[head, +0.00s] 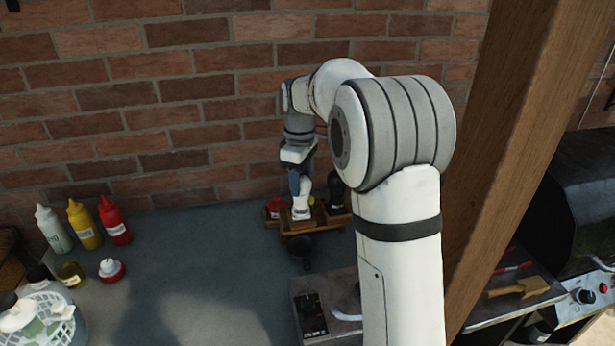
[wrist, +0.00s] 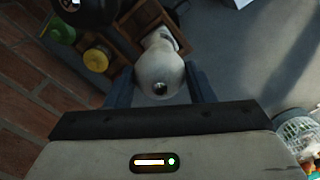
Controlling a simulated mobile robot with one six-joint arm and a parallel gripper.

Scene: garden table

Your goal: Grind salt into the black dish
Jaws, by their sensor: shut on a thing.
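A white salt grinder (head: 304,196) stands roughly upright at the wooden caddy (head: 292,233) near the brick wall; I cannot tell whether its base touches the caddy floor. My gripper (head: 300,172) is shut on the grinder's upper part. In the wrist view, the grinder's rounded white top (wrist: 158,72) sits between the two fingers of my gripper (wrist: 160,88). A small dark thing (head: 301,246) just in front of the caddy looks like the black dish, but its shape is hard to make out. The wrist view does not clearly show it.
A black grinder (head: 335,189) stands right beside the white one. Jars with green (wrist: 62,28) and yellow (wrist: 97,57) lids sit in the caddy. Squeeze bottles (head: 84,224) stand at the left. A grey appliance (head: 322,306) is at the front. The table's middle is clear.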

